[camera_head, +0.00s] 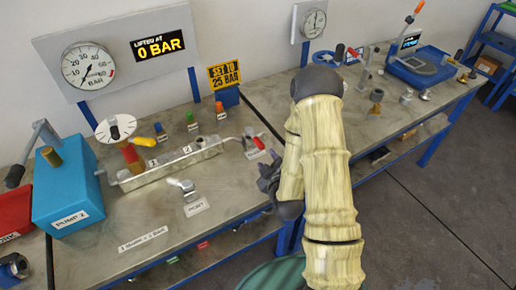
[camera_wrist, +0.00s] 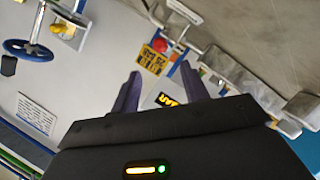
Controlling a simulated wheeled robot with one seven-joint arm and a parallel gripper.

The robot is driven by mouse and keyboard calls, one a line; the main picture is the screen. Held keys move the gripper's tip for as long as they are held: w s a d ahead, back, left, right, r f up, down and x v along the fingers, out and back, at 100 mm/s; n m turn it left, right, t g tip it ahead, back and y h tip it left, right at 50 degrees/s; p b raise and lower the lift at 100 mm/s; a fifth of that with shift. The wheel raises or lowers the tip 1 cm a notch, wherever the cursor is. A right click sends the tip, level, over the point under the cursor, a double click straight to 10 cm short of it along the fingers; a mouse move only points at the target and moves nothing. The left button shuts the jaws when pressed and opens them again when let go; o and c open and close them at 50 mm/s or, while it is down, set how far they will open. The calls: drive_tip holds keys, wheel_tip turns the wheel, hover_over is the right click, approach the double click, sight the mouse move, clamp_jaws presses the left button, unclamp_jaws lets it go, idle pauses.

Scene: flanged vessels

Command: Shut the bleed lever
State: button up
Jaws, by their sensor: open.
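The likely bleed lever (camera_head: 256,142), with a red handle tip, stands at the right end of the grey manifold block in the head view, beside a small label that I cannot read. My gripper (camera_head: 266,184) is in front of and below it in the picture, apart from it as far as I can see, and partly covered by my arm. In the wrist view my gripper (camera_wrist: 160,88) has its two dark fingers spread with nothing between them. A small red thing (camera_wrist: 160,45) shows beyond the fingers; I cannot tell whether it is the lever.
A blue pump box (camera_head: 68,190) stands left. The gauge (camera_head: 88,66) and display (camera_head: 160,47), reading 0 BAR, are behind. A PORT fitting (camera_head: 184,187) stands in front. The bench front (camera_head: 150,220) is mostly clear.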

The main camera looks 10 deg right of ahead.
sight(260, 147)
drive_tip(key=shift+w+a+f+b, duration=0.1)
drive_tip(key=shift+w+f+b, duration=0.1)
drive_tip(key=shift+b, duration=0.6)
drive_tip(key=shift+w+b, duration=0.2)
drive_tip(key=shift+b, duration=0.9)
drive_tip(key=shift+f+b, duration=0.1)
drive_tip(key=shift+b, duration=0.25)
drive_tip(key=p+x, duration=0.1)
drive_tip(key=x, duration=0.5)
drive_tip(key=p+x, duration=0.2)
drive_tip(key=x, duration=0.3)
drive_tip(key=shift+w+a, duration=0.15)
drive_tip(key=shift+w, duration=0.25)
clamp_jaws()
